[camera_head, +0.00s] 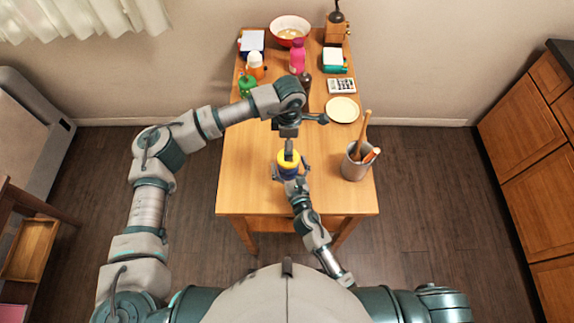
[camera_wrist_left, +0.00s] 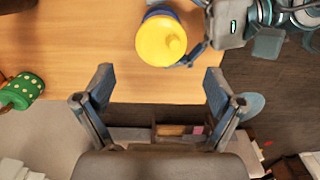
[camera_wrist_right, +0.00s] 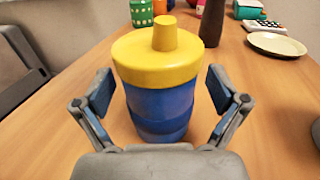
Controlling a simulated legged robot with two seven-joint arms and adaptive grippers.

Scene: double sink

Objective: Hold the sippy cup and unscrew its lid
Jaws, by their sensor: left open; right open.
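The sippy cup has a blue body and a yellow lid with a spout. It stands upright on the table; the yellow lid (camera_head: 287,156) shows in the head view, and the blue body (camera_wrist_right: 160,108) shows in the right wrist view. My right gripper (camera_head: 291,172) is open, with its fingers on either side of the cup and apart from it; they also show in the right wrist view (camera_wrist_right: 160,90). My left gripper (camera_wrist_left: 160,85) is open and empty above the table, pointing down. The lid (camera_wrist_left: 161,41) lies ahead of its fingers in the left wrist view.
The wooden table (camera_head: 245,185) is clear left of the cup. A grey utensil holder (camera_head: 356,164) stands to the right, with a cream plate (camera_head: 342,109) behind it. Bottles, a calculator (camera_head: 341,86) and a red bowl (camera_head: 290,27) fill the back.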

